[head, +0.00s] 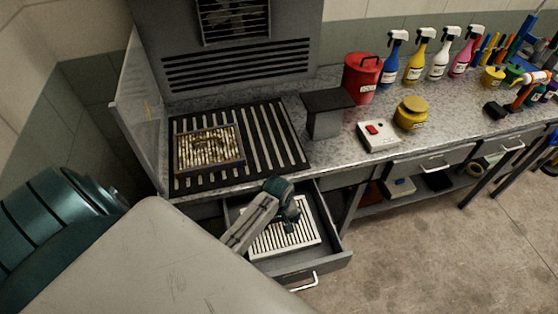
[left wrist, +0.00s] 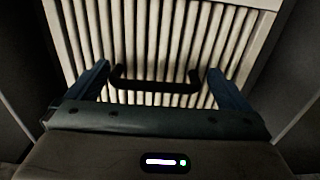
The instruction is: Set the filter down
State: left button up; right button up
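A clean white pleated filter (head: 270,241) lies in the open drawer under the bench. It fills much of the left wrist view (left wrist: 150,30), with a dark handle (left wrist: 155,84) across it. My left gripper (head: 292,222) is over this filter, pointing down. In the left wrist view its two fingers (left wrist: 160,85) stand wide apart, one at each end of the handle, with gaps visible. A second, dirty brown filter (head: 208,150) lies on the black slotted grate (head: 275,140) on the bench. My right gripper is not in view.
The open drawer (head: 335,262) has raised walls close around the left gripper. A grey stand (head: 325,115), red can (head: 362,75), switch box (head: 378,135) and yellow jar (head: 411,113) stand right of the grate. Spray bottles line the back. Bench top in front of them is partly clear.

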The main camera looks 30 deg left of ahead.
aim_at(279, 227)
pick_arm(q)
jog(key=shift+w+r+b, duration=0.15)
jog(key=shift+r+b, duration=0.15)
jog(key=shift+r, duration=0.25)
notch_tip(279, 227, up, 11)
jog(key=b, duration=0.3)
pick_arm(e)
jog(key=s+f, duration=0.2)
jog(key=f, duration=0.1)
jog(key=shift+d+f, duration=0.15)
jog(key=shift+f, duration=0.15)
pick_arm(q)
jog(key=shift+f, duration=0.1)
